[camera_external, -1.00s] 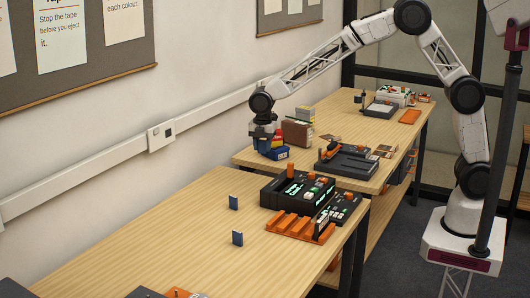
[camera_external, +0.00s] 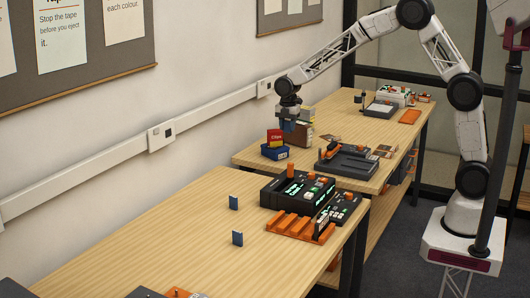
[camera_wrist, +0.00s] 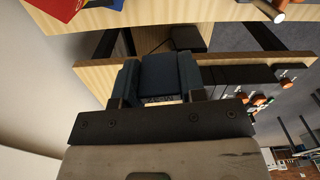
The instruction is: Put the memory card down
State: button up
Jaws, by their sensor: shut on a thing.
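In the external view the card is too small to tell from the fingers. Two upright blue cards, one (camera_external: 234,202) farther back and one (camera_external: 237,238) nearer, stand apart on the near table.
A red box (camera_external: 275,135) sits on a blue box (camera_external: 274,153) left of my gripper. A brown box (camera_external: 299,139) stands behind it. A dark grey device (camera_external: 345,163) lies to the right. A black console (camera_external: 285,192) and orange rack (camera_external: 290,228) occupy the near table's right side.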

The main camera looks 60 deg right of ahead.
jog(key=s+d, duration=0.2)
jog(key=d, duration=1.3)
jog(key=m, duration=0.1)
send_over(323, 148)
jog(key=shift+s+f, duration=0.1)
jog(key=shift+f, duration=2.4)
jog(key=shift+f, duration=3.1)
jog(key=shift+f, duration=1.9)
jog(key=shift+f, duration=0.1)
